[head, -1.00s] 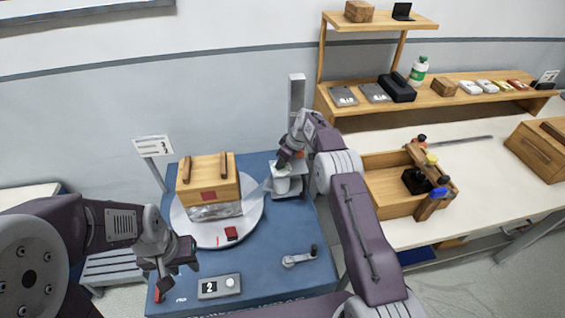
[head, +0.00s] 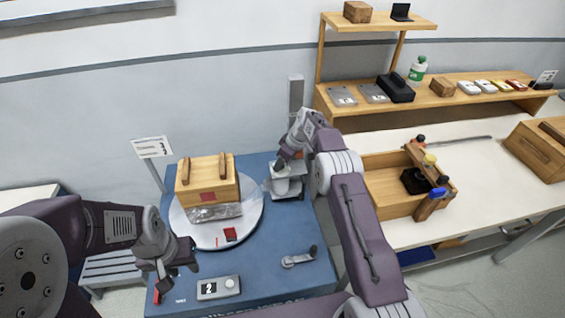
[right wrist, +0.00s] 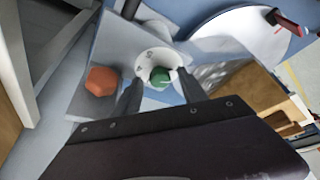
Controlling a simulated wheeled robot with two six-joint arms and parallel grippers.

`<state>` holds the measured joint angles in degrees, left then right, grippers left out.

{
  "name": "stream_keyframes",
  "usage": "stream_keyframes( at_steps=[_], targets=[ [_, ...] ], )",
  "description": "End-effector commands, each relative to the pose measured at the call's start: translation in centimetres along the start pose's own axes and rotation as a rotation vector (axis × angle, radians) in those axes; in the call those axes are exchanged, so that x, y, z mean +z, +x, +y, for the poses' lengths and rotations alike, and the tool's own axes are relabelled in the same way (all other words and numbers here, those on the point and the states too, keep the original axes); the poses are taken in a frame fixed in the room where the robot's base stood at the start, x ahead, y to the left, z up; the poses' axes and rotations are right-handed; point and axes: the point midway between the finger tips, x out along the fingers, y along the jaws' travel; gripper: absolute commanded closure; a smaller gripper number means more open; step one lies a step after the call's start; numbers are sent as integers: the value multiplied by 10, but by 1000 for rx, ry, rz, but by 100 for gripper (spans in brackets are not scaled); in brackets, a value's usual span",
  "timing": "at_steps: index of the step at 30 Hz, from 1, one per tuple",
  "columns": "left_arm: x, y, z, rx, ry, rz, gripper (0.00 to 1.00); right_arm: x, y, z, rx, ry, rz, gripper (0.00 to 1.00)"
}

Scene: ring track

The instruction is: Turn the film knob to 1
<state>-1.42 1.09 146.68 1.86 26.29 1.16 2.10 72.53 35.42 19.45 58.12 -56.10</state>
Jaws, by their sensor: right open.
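The film knob appears to be the small green knob (right wrist: 160,76) on a round white dial (right wrist: 158,63) with small marks, which I cannot read. My right gripper (right wrist: 160,92) is open, with one finger on each side of the dial and the green knob between them. I cannot tell whether the fingers touch it. In the head view my right gripper (head: 285,163) is at the grey-white machine (head: 288,188) on the blue table and hides its knob. My left gripper (head: 182,264) hangs over the table's front left; whether its jaws are apart is unclear.
An orange-red hexagonal knob (right wrist: 101,81) sits beside the dial. A wooden box (head: 207,184) stands on the white turntable (head: 246,228). A display box (head: 219,287) and a crank (head: 299,258) are at the table's front. A wooden tray (head: 385,190) lies to the right.

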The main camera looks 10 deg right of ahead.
Motion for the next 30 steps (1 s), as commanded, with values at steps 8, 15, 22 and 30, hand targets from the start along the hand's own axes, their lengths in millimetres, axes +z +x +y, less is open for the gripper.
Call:
stream_keyframes(
  at_steps=[8, 15, 22, 30],
  targets=[
    [0, 5, 0, 0, 0, 0, 64, 0, -59, 1, 4, 1, 3, 50],
    [0, 5, 0, 0, 0, 0, 64, 1, -85, 0, 0, 1, -1, 50],
    [0, 5, 0, 0, 0, 0, 64, 1, -86, 0, 0, 1, -1, 50],
    [0, 3, 0, 0, 0, 0, 64, -6, -94, -1, 8, -9, 9, 50]
  ],
)
